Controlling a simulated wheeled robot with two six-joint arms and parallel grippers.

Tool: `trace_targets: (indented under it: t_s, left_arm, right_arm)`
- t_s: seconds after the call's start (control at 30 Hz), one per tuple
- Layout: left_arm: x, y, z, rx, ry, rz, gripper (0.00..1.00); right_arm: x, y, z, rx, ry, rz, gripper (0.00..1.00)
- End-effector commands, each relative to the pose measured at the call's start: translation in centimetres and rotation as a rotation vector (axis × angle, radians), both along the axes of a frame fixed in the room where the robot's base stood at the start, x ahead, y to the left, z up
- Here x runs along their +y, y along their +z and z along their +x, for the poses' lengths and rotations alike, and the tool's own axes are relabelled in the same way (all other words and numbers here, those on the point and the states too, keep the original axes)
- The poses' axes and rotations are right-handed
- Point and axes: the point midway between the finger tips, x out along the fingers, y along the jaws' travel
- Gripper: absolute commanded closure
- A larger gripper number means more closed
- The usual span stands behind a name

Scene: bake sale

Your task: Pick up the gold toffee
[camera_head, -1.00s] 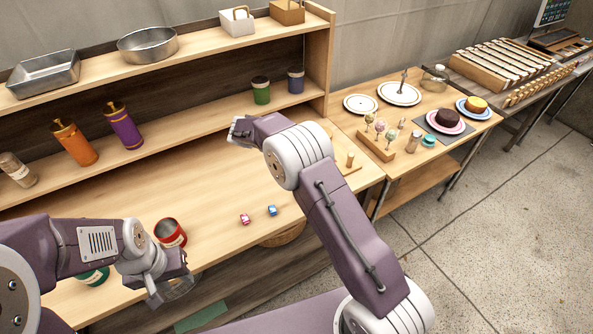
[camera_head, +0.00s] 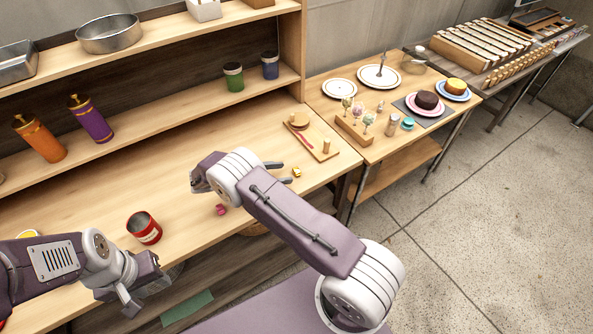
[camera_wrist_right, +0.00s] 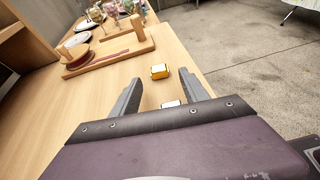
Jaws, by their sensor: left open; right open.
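The gold toffee (camera_head: 297,172) is a small yellow-gold piece on the wooden counter, near its front edge. In the right wrist view the gold toffee (camera_wrist_right: 159,72) has a pale top and lies just ahead of the fingertips. My right gripper (camera_head: 286,172) is open, its fingers pointing toward the toffee; the right wrist view shows the open jaws (camera_wrist_right: 160,84) too. Another small pale-topped piece (camera_wrist_right: 171,104) lies between the fingers, partly hidden by the gripper body. My left gripper (camera_head: 143,284) is open and empty at the counter's front, lower left.
A pink toffee (camera_head: 221,209) and a red tin (camera_head: 144,227) stand left of my right arm. A wooden board with pegs (camera_head: 318,148) lies beyond the gold toffee. A side table (camera_head: 352,88) with plates and cakes stands to the right. Bare counter surrounds the gold toffee.

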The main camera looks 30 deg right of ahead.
Motion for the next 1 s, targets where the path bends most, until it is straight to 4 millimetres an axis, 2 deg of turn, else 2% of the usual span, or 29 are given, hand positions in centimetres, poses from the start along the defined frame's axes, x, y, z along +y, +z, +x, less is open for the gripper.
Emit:
trace_targets:
  t_s: [0.1, 0.2, 0.47, 0.5, 0.6, 0.67, 1.0]
  left_arm:
    - [0.0, 0.9, 0.0, 0.0, 0.0, 0.0, 0.6]
    - [0.0, 1.1, 0.0, 0.0, 0.0, 0.0, 0.6]
    - [0.0, 1.0, 0.0, 0.0, 0.0, 0.0, 0.6]
    - [0.0, 1.0, 0.0, 0.0, 0.0, 0.0, 0.6]
    - [0.0, 1.0, 0.0, 0.0, 0.0, 0.0, 0.6]
    - [0.0, 1.0, 0.0, 0.0, 0.0, 0.0, 0.6]
    - [0.0, 1.1, 0.0, 0.0, 0.0, 0.0, 0.6]
  right_arm:
    - [-2.3, -0.3, 0.0, 0.004, -0.005, -0.002, 0.47]
    - [-3.7, -1.1, 0.0, 0.003, -0.003, -0.002, 0.47]
    - [-4.4, -1.5, 0.0, 0.0, -0.001, 0.0, 0.47]
    - [-4.4, -1.5, 0.0, 0.0, -0.001, 0.0, 0.5]
    - [-4.4, -1.5, 0.0, 0.0, -0.001, 0.0, 0.78]
    - [-4.4, -1.5, 0.0, 0.0, -0.001, 0.0, 0.93]
    - [-4.3, -1.3, 0.0, 0.0, -0.001, 0.0, 0.93]
